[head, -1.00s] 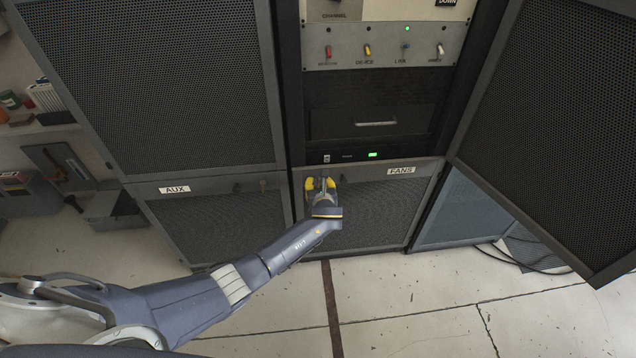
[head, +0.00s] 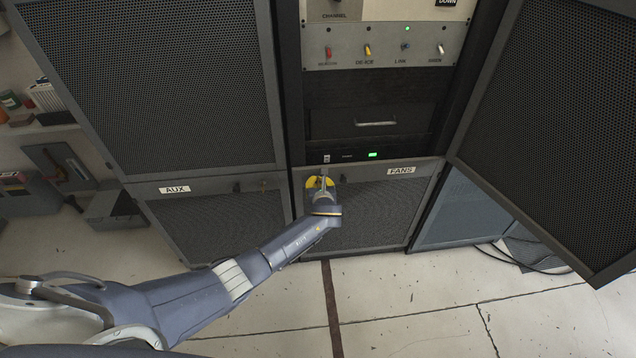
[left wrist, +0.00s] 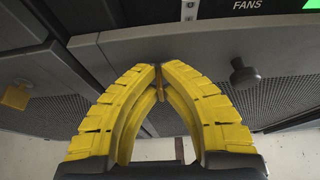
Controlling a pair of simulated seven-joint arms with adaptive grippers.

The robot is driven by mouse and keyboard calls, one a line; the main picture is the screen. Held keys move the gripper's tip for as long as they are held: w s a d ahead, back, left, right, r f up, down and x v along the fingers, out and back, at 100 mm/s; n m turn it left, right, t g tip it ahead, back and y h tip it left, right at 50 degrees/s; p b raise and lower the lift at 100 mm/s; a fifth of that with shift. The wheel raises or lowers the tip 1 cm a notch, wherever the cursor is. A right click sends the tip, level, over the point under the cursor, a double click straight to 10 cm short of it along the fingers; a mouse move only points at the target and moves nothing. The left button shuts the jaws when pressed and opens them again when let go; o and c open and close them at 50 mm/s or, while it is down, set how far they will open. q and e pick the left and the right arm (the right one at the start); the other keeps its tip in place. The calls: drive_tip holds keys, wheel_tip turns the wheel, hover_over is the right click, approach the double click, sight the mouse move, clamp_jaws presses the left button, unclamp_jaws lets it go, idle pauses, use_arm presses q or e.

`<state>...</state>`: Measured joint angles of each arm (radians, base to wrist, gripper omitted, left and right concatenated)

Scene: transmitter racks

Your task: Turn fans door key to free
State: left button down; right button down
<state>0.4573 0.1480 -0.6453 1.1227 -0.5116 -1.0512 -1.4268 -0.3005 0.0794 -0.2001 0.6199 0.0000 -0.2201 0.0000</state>
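The fans door (head: 385,208) is the low dark mesh door with a FANS label (head: 401,170) on its grey top rail. My left gripper (head: 323,177) is at the left part of that rail and hides the key in the head view. In the left wrist view, the yellow fingers (left wrist: 158,72) come together around a small brass-brown key (left wrist: 159,88), which stands roughly upright in the picture between the tips. A dark round knob (left wrist: 244,73) sits on the rail to the right, apart from the fingers. The right gripper is not in view.
The AUX door (head: 215,225) is to the left, with its own knob and key. A large mesh door (head: 550,120) stands open at the right. Above are a switch panel (head: 385,45) and a drawer handle (head: 376,123). The floor in front is clear.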

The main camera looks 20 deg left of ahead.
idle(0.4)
use_arm(q)
drive_tip(key=n+h, duration=0.2)
drive_tip(key=n, duration=0.1)
drive_tip(key=shift+s+a+t, duration=0.1)
drive_tip(key=shift+t, duration=0.3)
drive_tip(key=shift+a+f+n+t+h, duration=0.1)
drive_tip(key=shift+n+t+h, duration=0.5)
drive_tip(key=shift+n, duration=0.95)
drive_tip(key=shift+f+n+t+h, duration=0.1)
drive_tip(key=shift+n+t+h, duration=0.5)
drive_tip(key=shift+n, duration=1)
drive_tip(key=shift+a+n+t+h, duration=0.1)
drive_tip(key=shift+n+t+h, duration=0.2)
drive_tip(key=shift+n+t, duration=0.95)
drive_tip(key=shift+n, duration=0.9)
drive_tip(key=c, duration=1.6)
unclamp_jaws()
